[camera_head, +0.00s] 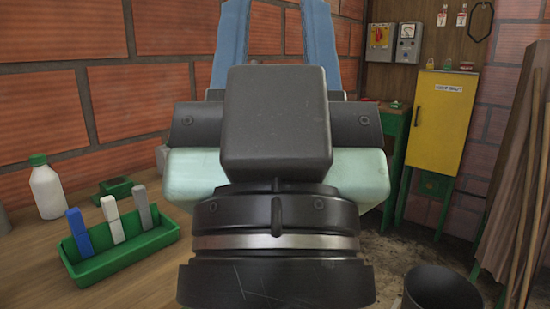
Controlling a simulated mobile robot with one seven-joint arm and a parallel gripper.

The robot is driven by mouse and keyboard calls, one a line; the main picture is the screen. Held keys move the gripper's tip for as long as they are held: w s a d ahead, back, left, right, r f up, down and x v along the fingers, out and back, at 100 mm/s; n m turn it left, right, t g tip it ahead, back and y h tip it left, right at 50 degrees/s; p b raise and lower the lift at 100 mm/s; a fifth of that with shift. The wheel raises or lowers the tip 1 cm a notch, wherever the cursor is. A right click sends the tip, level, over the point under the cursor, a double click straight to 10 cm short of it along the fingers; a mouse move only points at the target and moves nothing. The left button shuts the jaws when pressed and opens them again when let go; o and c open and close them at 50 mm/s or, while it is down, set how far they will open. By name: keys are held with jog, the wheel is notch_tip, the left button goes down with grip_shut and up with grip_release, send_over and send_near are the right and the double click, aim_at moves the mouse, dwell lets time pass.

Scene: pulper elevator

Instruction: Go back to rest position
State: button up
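My gripper (277,30) fills the middle of the head view, seen from behind its dark grey wrist. Its two blue fingers point up and stand well apart. Brick wall shows between them, and nothing is seen held there. The fingertips run out of the top of the picture. My gripper's body and wrist hide the middle of the scene.
On the wooden table (150,268) at left, a green tray (121,258) holds blue, white and grey upright pieces. A white bottle (46,190) stands behind. At right are a yellow cabinet (436,125), leaning planks (515,180) and a dark bucket (440,290).

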notch_tip(320, 180, up, 30)
jog(key=p, duration=2.7)
jog(key=shift+f, duration=0.1)
